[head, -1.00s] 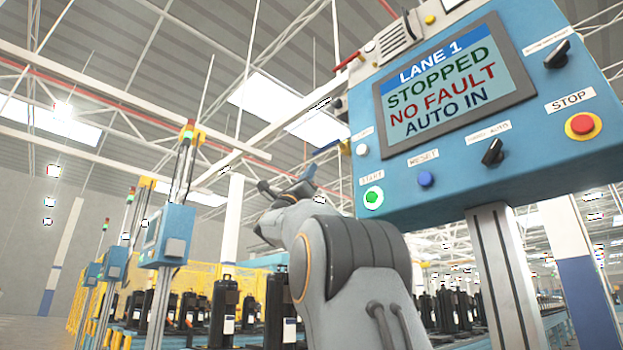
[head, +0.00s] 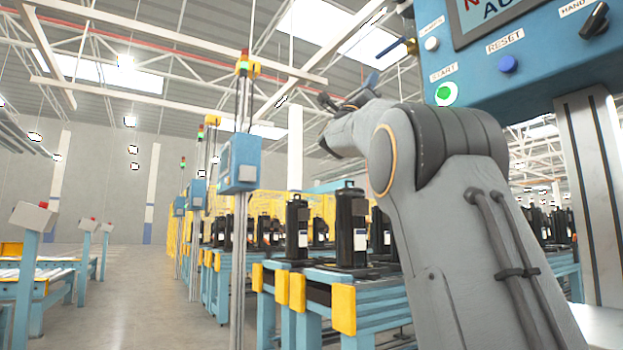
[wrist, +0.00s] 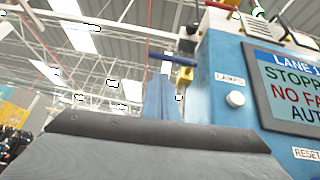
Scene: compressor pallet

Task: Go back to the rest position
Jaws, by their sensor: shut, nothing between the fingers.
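My gripper (head: 371,82) shows small at the far end of my grey arm in the head view, left of the blue control panel (head: 530,60). It is shut and nothing shows in it. In the wrist view a blue finger part (wrist: 160,100) rises behind the dark edge of my wrist, apart from the panel (wrist: 222,75). The green START button (head: 445,94) is lit. The wrist view shows part of the screen (wrist: 290,85), with cut-off words for lane 1 and stopped.
A blue-yellow lever (head: 396,48) juts from the panel's left side. Black compressors (head: 351,225) stand on a blue conveyor with yellow end blocks (head: 343,310). A signal post (head: 240,180) stands left of it. The aisle floor (head: 150,290) at left is clear.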

